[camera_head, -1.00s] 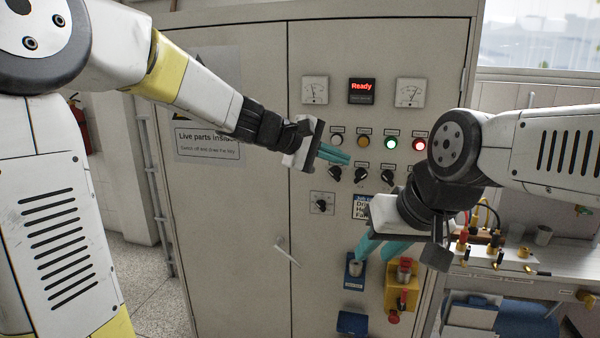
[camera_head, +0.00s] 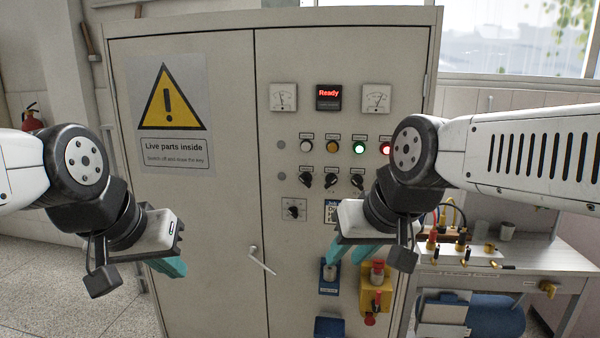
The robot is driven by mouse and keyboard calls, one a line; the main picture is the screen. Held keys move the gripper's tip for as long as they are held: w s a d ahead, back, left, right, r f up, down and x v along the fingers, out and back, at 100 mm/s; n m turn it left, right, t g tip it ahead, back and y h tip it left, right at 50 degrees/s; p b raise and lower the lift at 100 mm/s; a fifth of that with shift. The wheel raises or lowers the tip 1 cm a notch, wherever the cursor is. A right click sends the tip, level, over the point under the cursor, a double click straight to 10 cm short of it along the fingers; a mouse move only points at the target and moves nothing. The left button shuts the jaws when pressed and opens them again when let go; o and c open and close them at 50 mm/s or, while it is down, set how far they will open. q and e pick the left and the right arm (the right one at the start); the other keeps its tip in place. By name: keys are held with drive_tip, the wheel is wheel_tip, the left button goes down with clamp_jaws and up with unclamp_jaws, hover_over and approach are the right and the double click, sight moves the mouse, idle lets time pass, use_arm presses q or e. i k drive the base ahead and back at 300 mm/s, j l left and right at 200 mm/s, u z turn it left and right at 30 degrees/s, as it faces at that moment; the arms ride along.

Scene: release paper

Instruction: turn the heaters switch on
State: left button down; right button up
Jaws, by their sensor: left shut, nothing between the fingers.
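A row of three black rotary switches, the left one (camera_head: 305,180), the middle one (camera_head: 331,180) and the right one (camera_head: 357,181), sits on the grey cabinet (camera_head: 225,225). Their small labels are too blurred to read, so I cannot tell which is the heaters switch. Their handles look tilted. My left gripper (camera_head: 168,267) is shut and empty, low in front of the cabinet's left door, well apart from the switches. My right gripper (camera_head: 350,252) is open and empty below the switches, in front of the lower panel; its wrist hides part of the panel's right side.
Above the switches are lamps, with the green one (camera_head: 359,148) and red one (camera_head: 385,149) lit, and a "Ready" display (camera_head: 328,97) between two meters. A larger selector (camera_head: 294,209) sits below. A door handle (camera_head: 262,261) sticks out. A bench (camera_head: 545,255) stands at right.

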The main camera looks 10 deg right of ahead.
sight(358, 182)
drive_tip(key=i+j+z, duration=0.2)
drive_tip(key=z, duration=0.2)
drive_tip(key=i+j+z, duration=0.1)
drive_tip(key=j+z, duration=0.3)
drive_tip(key=z, duration=0.85)
